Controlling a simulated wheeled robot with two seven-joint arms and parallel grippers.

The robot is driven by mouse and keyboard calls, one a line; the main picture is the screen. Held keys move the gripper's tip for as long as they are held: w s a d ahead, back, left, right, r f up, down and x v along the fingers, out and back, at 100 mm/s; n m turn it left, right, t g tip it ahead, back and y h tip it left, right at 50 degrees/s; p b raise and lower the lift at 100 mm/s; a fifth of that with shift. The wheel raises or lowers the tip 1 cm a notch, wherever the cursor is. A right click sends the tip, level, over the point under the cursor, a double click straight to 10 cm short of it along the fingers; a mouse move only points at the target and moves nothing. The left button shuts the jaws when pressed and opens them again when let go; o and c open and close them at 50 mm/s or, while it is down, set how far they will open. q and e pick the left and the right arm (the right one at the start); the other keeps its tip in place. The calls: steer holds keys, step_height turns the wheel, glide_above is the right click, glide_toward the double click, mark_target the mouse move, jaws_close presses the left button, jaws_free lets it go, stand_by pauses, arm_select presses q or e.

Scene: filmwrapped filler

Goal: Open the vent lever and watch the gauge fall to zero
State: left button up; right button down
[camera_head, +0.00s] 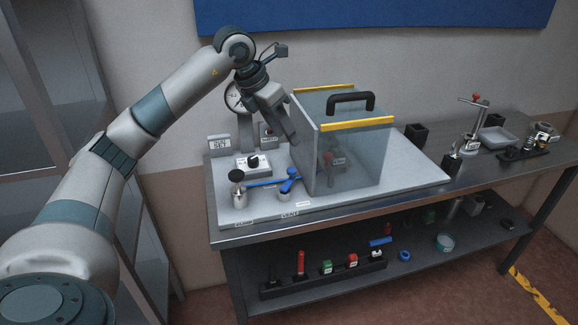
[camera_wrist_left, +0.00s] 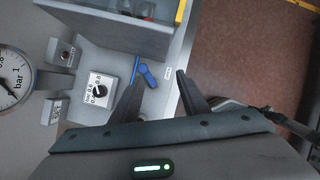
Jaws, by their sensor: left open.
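The blue vent lever (camera_head: 265,183) lies near the front left of the grey base plate, on a small metal valve; it also shows in the left wrist view (camera_wrist_left: 147,76). The round white gauge (camera_head: 233,97) stands behind, partly covered by my left arm. In the left wrist view the gauge (camera_wrist_left: 12,78) is cut off by the left edge, and I cannot read its needle surely. My left gripper (camera_head: 291,134) is above and behind the lever, beside the clear box. In the wrist view its open, empty fingers (camera_wrist_left: 160,80) point toward the lever. My right gripper is not seen.
A clear box (camera_head: 350,160) with yellow edges and a black handle (camera_head: 351,98) stands right of the lever. A white knob unit (camera_head: 253,165) and a metal cylinder (camera_head: 238,190) are left of it. Parts crowd the bench's right end; the lower shelf (camera_head: 330,292) holds small items.

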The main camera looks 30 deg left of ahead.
arm_select(q)
steer(key=shift+n+y, duration=0.3)
steer(key=shift+y, duration=0.4)
steer(key=a, duration=0.2)
steer(key=a+r, duration=0.1)
steer(key=shift+s+a+r, duration=0.1)
steer(key=shift+s+a, duration=0.3)
steer(key=p, duration=0.2)
glide_toward(291, 170)
steer(key=p+x, duration=0.2)
steer(key=x, duration=0.5)
steer(key=shift+w+p, duration=0.1)
steer(key=shift+p, duration=0.2)
steer(key=shift+w+f, duration=0.2)
steer(key=shift+f, duration=0.35)
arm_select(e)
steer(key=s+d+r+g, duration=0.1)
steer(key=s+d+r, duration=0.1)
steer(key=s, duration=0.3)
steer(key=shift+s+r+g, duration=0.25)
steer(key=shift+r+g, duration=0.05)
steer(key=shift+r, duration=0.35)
arm_select(q)
steer(key=shift+c, duration=0.2)
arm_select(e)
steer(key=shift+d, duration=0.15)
arm_select(q)
steer(key=c, duration=1)
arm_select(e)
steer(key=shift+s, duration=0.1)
